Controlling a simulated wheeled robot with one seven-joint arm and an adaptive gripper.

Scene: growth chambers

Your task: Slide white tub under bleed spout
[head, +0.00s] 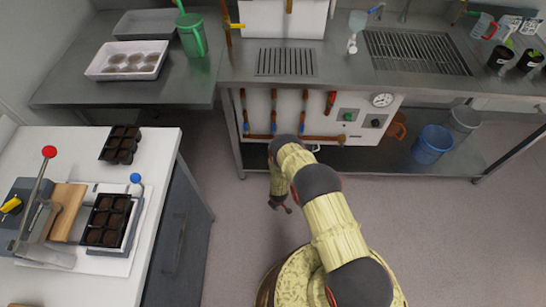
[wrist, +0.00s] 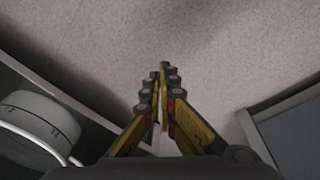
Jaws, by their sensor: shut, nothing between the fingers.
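A round white container (wrist: 42,118) with dark scale marks and a pale wire handle shows at the left of the wrist view, cut off by the edge; it looks like the white tub. In the head view I cannot make it out clearly; my arm covers part of the lower shelf. A copper-coloured pipe (head: 325,138) runs low along the white panel; its brass end at the right may be the bleed spout, but I cannot tell. My gripper (head: 283,208) hangs over the floor before the bench. In the wrist view my gripper (wrist: 161,74) is shut and empty, right of the container.
The steel bench (head: 345,76) has a lower shelf (head: 400,158) with a blue bucket (head: 432,145) and a grey bin (head: 464,121) at right. A dark cabinet (head: 180,235) with a white top stands at left. The floor (head: 450,240) right of my arm is clear.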

